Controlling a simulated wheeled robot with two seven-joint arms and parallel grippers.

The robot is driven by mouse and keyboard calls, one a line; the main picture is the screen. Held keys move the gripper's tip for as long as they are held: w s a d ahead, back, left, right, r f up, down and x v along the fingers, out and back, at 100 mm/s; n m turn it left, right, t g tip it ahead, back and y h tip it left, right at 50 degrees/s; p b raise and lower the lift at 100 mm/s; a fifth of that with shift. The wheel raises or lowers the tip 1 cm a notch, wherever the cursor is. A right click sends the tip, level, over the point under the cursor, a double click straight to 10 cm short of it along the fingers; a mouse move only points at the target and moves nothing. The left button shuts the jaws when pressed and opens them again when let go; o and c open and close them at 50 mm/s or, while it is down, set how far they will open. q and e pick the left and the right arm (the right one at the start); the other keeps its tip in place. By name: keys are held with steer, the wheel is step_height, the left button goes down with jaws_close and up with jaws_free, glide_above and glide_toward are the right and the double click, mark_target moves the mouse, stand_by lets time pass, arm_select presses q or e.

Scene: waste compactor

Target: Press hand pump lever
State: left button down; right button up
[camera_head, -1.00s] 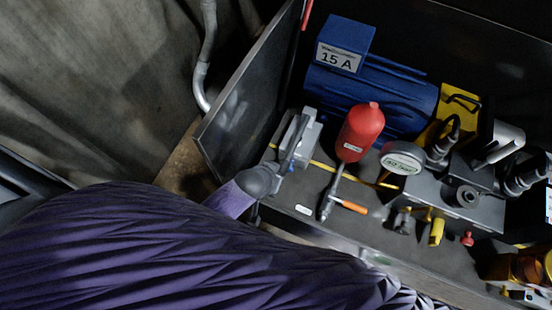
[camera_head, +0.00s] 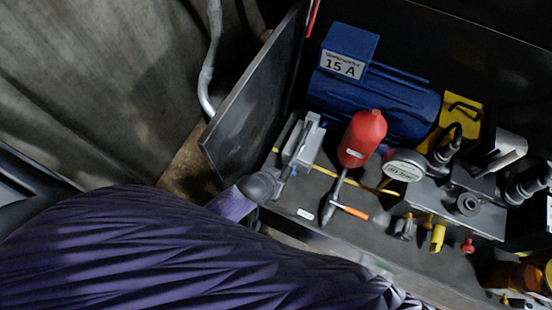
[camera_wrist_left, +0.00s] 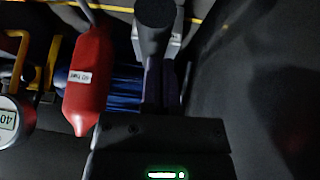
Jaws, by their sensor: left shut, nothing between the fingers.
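The hand pump is a small grey block (camera_head: 311,143) at the left end of the dark base, left of the red cylinder. Its thin dark lever (camera_head: 293,160) slants down-left along the block's near side. My left gripper (camera_head: 262,185) is shut and empty, its dark rounded tip beside the lower end of the lever. I cannot tell whether they touch. In the left wrist view the gripper tip (camera_wrist_left: 155,14) overlaps the grey pump block (camera_wrist_left: 175,48), and the lever is largely hidden. My right gripper is not in view.
The red cylinder (camera_head: 362,138) and a round gauge (camera_head: 404,165) stand right of the pump. A blue motor (camera_head: 385,100) lies behind. A dark side panel (camera_head: 252,100) rises at the left. A tool with an orange part (camera_head: 350,211) lies in front.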

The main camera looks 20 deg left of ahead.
arm_select(q)
steer(key=p+v, duration=0.7)
steer(key=v, duration=0.5)
steer(key=shift+w+a+r, duration=0.15)
steer(key=shift+w+r, duration=0.15)
steer(key=shift+r, duration=0.15)
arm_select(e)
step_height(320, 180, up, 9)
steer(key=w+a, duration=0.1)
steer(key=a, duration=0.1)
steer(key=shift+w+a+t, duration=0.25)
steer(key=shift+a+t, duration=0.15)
arm_select(q)
steer(key=shift+w, duration=0.1)
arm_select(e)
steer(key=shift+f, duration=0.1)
